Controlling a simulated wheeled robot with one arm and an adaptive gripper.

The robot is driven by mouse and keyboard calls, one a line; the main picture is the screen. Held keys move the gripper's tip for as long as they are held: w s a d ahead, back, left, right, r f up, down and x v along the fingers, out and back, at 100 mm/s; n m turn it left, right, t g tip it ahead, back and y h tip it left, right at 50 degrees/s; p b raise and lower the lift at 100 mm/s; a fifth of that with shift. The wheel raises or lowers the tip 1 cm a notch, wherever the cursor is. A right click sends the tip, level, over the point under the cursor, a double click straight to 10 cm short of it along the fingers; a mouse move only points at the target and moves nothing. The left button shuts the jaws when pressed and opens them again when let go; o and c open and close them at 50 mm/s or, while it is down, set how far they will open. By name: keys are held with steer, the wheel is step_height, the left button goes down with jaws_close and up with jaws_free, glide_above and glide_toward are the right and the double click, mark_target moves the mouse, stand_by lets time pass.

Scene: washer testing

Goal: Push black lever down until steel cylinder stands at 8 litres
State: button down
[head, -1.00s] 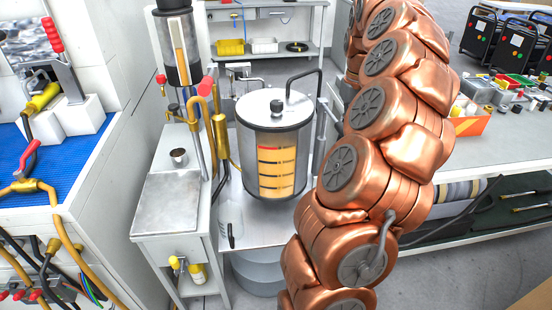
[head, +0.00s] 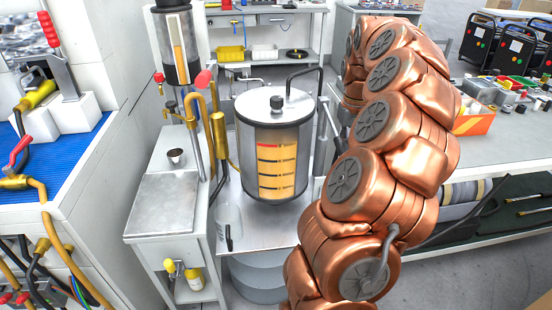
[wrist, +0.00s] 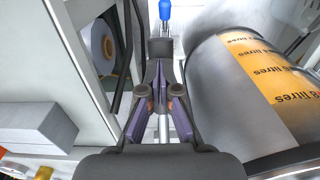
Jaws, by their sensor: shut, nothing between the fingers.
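A thin steel rod shows between the finger links. In the head view my copper arm hides the gripper. I cannot make out the black lever for certain; a bent black bar (head: 303,69) rises from the lid.
A blue-handled part (wrist: 165,10) stands beyond my fingers. A white cabinet (wrist: 85,70) is close on the left in the wrist view. In the head view, brass pipes (head: 210,110) and a steel-topped side table (head: 165,200) stand left of the cylinder. A workbench (head: 500,155) stands right of my arm.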

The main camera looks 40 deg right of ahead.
step_height(320, 180, up, 12)
steer(key=p, duration=0.6)
steer(key=shift+r, duration=0.2)
stand_by(1.5)
